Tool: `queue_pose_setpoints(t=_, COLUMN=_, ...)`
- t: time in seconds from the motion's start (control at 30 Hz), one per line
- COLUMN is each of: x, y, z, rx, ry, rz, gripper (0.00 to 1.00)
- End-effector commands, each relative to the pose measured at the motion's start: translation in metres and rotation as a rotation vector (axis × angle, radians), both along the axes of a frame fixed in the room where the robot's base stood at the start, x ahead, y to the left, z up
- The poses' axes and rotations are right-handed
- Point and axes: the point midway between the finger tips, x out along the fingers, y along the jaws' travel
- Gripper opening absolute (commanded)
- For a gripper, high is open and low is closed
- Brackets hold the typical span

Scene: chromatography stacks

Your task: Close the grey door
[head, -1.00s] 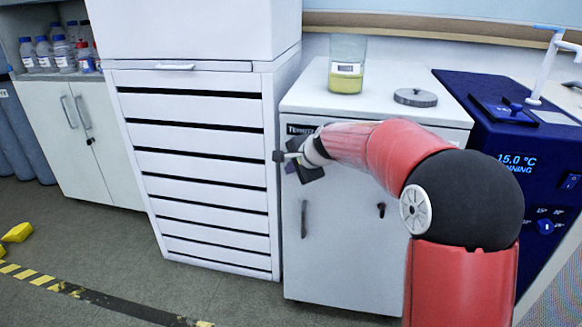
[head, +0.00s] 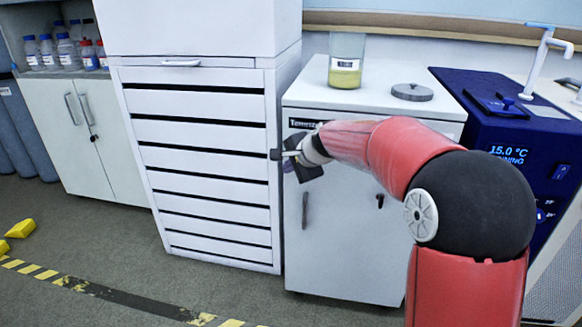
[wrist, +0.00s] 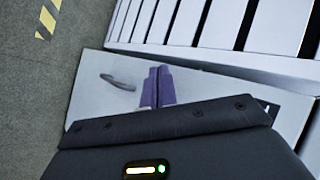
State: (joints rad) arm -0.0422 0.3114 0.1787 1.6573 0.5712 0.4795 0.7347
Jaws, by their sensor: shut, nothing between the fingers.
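A pale grey door (head: 340,235) fronts the low cabinet under a lidless-looking beaker. It has a long vertical handle (head: 305,210) near its left edge and a dark latch (head: 380,201) farther right. It looks flush or nearly so; I cannot tell whether it stands slightly ajar. My gripper (head: 275,155) is shut and empty, above and left of the handle, in front of the cabinet's upper left edge. In the wrist view my shut purple fingertips (wrist: 158,74) lie over the door (wrist: 90,95), beside the handle (wrist: 117,82). Contact cannot be told. My arm hides the door's upper right.
A white drawer stack (head: 205,170) stands close on the left. A beaker of yellow liquid (head: 345,62) and a grey disc (head: 411,92) sit on the cabinet top. A blue device (head: 490,130) stands right. Floor in front is clear, with striped tape (head: 130,302).

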Motion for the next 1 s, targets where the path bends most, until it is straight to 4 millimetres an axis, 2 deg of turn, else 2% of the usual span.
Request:
queue_pose_setpoints(t=0.03, x=-0.007, y=0.002, z=0.008, rx=-0.001, ry=-0.005, rz=0.002, gripper=0.0)
queue_pose_setpoints(t=0.4, x=-0.053, y=0.01, z=0.05, rx=-0.001, ry=-0.002, rz=0.003, gripper=0.0)
queue_pose_setpoints(t=0.57, x=-0.064, y=0.011, z=0.059, rx=-0.004, ry=0.0, rz=0.004, gripper=0.0)
queue_pose_setpoints(t=0.67, x=-0.076, y=0.004, z=0.063, rx=-0.039, ry=-0.012, rz=0.023, gripper=0.0)
queue_pose_setpoints(t=0.77, x=-0.107, y=-0.017, z=0.067, rx=-0.141, ry=-0.04, rz=0.08, gripper=0.0)
queue_pose_setpoints(t=0.87, x=-0.154, y=-0.049, z=0.067, rx=-0.299, ry=-0.069, rz=0.175, gripper=0.0)
queue_pose_setpoints(t=1.0, x=-0.23, y=-0.096, z=0.054, rx=-0.538, ry=-0.091, rz=0.329, gripper=0.0)
